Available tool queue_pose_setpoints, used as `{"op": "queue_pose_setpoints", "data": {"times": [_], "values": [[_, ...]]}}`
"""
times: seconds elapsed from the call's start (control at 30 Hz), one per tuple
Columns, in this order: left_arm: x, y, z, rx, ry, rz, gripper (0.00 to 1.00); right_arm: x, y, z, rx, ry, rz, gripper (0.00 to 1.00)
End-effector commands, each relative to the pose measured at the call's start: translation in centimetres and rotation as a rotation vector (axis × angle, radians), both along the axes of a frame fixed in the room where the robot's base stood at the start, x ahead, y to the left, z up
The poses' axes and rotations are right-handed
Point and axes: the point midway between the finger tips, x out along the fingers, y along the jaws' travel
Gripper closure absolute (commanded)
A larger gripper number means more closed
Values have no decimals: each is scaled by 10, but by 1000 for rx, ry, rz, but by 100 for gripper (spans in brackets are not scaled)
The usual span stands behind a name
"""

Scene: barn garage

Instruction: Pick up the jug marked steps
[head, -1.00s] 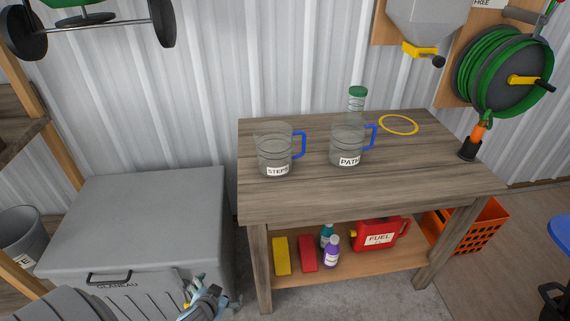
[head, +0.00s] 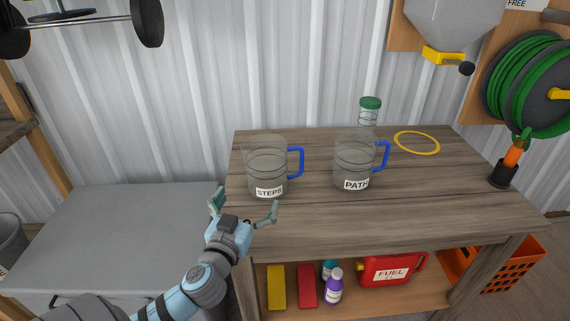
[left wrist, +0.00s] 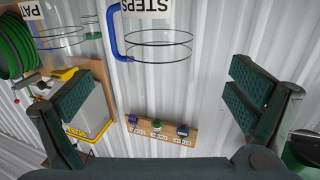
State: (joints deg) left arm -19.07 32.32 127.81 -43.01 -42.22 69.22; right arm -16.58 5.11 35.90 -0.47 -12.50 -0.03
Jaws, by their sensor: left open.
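The jug marked STEPS (head: 267,170) is clear, with a blue handle on its right, and stands upright on the left part of the wooden bench (head: 400,215). It also shows upside down at the top of the left wrist view (left wrist: 158,45). A like jug marked PATH (head: 354,166) stands to its right. My left gripper (head: 245,206) is open and empty, in front of the STEPS jug at the bench's left front edge, its fingers spread. In the left wrist view the jug shows beyond the open fingers (left wrist: 260,105). My right gripper is not in view.
A bottle with a green cap (head: 369,115) stands behind the PATH jug, beside a yellow ring (head: 417,142). A black holder with an orange nozzle (head: 504,173) is at the right. A grey chest (head: 120,220) stands left of the bench. The bench front is clear.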

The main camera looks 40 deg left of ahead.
Motion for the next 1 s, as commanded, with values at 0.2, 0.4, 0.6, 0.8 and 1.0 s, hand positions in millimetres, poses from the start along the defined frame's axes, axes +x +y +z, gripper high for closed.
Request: {"op": "queue_pose_setpoints", "data": {"times": [0.2, 0.4, 0.6, 0.8, 1.0], "values": [[31, 8, 3, -2, -12, -5, 0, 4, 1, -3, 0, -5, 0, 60], [79, 20, 1, -3, -9, -14, 0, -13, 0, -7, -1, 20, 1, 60], [106, 30, 1, -3, -9, -14, 0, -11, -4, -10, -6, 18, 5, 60], [138, 43, 1, -5, -8, -13, 0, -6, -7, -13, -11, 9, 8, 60], [140, 44, 1, -3, -6, -12, 0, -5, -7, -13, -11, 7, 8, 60]]}}
